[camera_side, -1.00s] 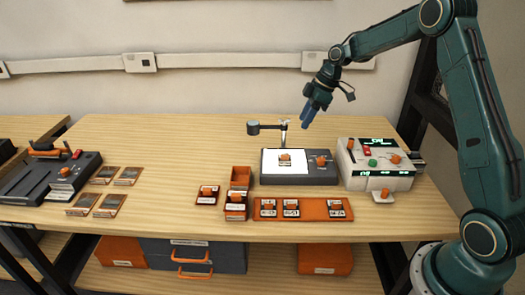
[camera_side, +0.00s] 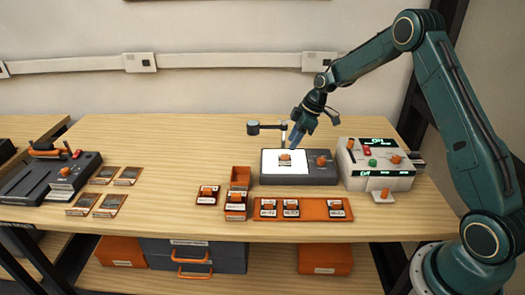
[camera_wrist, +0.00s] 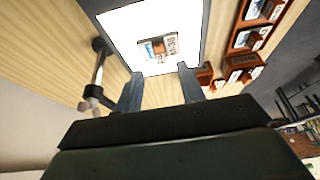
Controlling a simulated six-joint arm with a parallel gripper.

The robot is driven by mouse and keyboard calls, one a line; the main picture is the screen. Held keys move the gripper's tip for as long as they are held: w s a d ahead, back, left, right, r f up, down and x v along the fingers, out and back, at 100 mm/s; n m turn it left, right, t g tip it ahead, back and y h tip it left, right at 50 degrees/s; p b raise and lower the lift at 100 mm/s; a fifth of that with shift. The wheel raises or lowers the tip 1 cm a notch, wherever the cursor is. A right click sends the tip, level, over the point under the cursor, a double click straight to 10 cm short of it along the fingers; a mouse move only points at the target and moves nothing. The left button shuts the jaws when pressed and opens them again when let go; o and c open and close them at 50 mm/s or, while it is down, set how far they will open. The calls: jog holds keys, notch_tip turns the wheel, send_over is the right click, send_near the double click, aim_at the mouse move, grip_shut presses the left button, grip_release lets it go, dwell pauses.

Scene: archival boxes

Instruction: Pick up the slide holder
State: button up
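A slide holder with an orange knob (camera_side: 285,157) lies on the white lit panel of a dark light box (camera_side: 303,180). In the wrist view the slide holder (camera_wrist: 158,48) is a small square card ahead of the fingertips, near the middle of the white panel. My gripper (camera_side: 297,141) is above the back of the light box, higher than the slide holder and apart from it. In the wrist view my gripper (camera_wrist: 160,71) has its two fingers wide apart with nothing between them.
A small post with an arm (camera_side: 284,134) stands behind the light box, close to my gripper. A control box (camera_side: 378,165) stands at right. An orange tray (camera_side: 313,215) with similar holders lies in front. Orange-and-black boxes (camera_side: 237,196) stand left of it.

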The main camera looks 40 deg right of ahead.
aim_at(285, 154)
jog(key=shift+f, duration=0.15)
jog(key=shift+x, duration=2.6)
jog(key=shift+a, duration=0.1)
grip_shut()
